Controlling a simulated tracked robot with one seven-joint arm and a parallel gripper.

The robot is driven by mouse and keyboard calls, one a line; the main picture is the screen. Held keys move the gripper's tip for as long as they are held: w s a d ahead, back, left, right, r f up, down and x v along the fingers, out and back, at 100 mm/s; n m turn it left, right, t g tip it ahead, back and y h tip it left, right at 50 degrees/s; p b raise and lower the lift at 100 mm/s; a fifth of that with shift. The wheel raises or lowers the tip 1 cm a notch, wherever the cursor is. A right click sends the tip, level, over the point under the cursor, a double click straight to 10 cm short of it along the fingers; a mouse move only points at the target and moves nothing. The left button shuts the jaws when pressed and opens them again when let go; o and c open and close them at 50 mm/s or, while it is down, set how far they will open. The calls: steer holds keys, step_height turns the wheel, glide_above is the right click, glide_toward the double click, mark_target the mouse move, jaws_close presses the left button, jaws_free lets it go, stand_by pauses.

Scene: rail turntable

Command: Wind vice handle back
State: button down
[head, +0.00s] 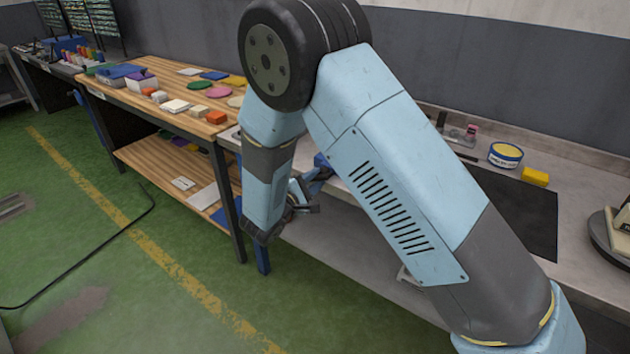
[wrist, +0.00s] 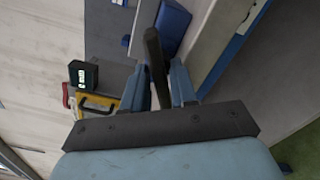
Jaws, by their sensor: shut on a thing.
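The vice (head: 322,162) is blue and sits at the edge of the grey bench, partly hidden behind my arm in the head view. Part of its blue body also shows at the top of the wrist view (wrist: 172,24). The vice handle (wrist: 154,55) is a dark bar running up between my fingers in the wrist view. My gripper (wrist: 161,85) is shut on this bar, with one blue finger on each side. In the head view my gripper (head: 302,195) is low beside the bench front, near the vice. The handle's lower end is hidden by my gripper.
A black box (wrist: 83,75) and a yellow-and-red item (wrist: 95,104) lie left of my fingers. A wooden table (head: 125,97) stands left. The green floor is mostly clear.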

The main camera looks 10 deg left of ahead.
steer(key=n, duration=0.7)
steer(key=shift+s+f, duration=0.1)
steer(key=shift+f, duration=0.1)
steer(key=n, duration=0.8)
steer(key=shift+n, duration=0.3)
steer(key=n, duration=0.3)
steer(key=shift+n, duration=0.3)
steer(key=n, duration=0.3)
steer(key=shift+n, duration=0.3)
steer(key=n, duration=0.6)
steer(key=shift+a+r, duration=0.1)
steer(key=shift+n, duration=0.4)
